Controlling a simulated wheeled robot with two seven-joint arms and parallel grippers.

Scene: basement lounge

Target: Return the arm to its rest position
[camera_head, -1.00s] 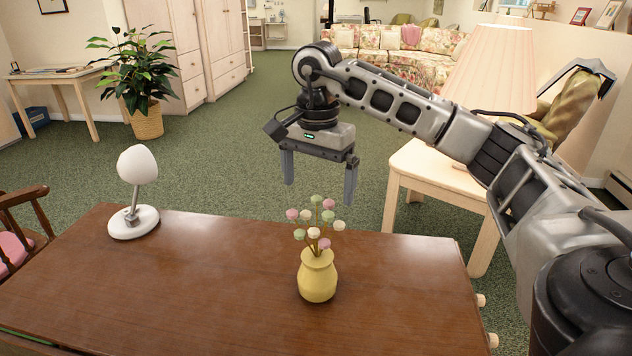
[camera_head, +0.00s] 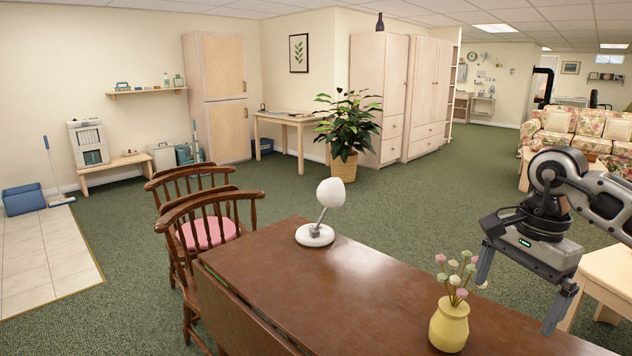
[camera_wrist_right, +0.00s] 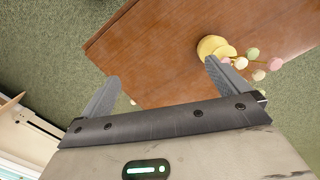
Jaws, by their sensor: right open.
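My right gripper (camera_head: 518,292) hangs from my right arm at the right side of the head view, fingers pointing down. It is open and nothing shows between its fingers. In the right wrist view its two fingers (camera_wrist_right: 165,85) stand wide apart, above the table's edge and the green carpet. The yellow vase (camera_head: 449,325) with pastel ball-shaped flowers (camera_head: 456,275) stands upright on the table, to the left of the gripper in the head view. The vase also shows in the right wrist view (camera_wrist_right: 212,46), beyond one finger. My left gripper is not in view.
The brown wooden table (camera_head: 350,290) bears a white lamp (camera_head: 315,235) at its far left corner. Wooden chairs (camera_head: 205,225) stand at its left. A pale side table (camera_head: 608,275) is at the right. Open green carpet (camera_head: 400,205) lies beyond the table.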

